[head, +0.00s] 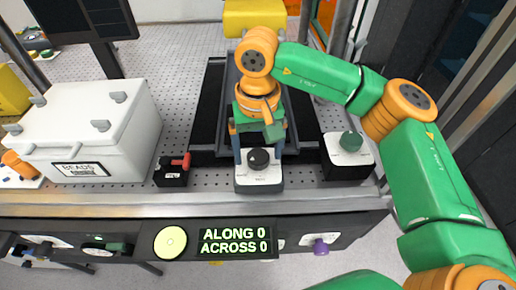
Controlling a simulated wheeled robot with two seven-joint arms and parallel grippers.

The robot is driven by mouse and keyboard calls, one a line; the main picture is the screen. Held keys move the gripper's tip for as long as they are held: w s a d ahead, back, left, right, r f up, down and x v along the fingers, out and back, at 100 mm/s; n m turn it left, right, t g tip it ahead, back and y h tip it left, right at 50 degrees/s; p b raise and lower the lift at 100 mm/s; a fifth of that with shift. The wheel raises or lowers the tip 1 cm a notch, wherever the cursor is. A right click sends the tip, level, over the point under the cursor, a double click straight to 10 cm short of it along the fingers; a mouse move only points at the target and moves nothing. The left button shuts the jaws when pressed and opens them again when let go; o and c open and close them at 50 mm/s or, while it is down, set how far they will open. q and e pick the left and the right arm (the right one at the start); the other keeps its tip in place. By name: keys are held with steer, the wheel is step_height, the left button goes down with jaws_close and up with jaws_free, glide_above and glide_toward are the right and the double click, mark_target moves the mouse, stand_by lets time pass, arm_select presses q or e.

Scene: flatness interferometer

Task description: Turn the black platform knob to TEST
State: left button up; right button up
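The black platform knob (258,159) sits on a small white-topped box (258,179) at the front middle of the perforated bench. The marks on the box are too small to read. My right gripper (258,150) points down over this box. Its two fingers are spread, one on the left and one on the right of the knob, with gaps visible between them and the knob. I cannot tell how far down the fingertips reach. My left gripper is not in view.
A green knob (351,141) on another box stands to the right, and a red-handled black box (172,171) to the left. A white BEADS case (85,130) fills the left. The front panel's display (235,241) reads ALONG 0, ACROSS 0. A purple knob (320,246) is below.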

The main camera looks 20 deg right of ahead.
steer(key=c, duration=1.3)
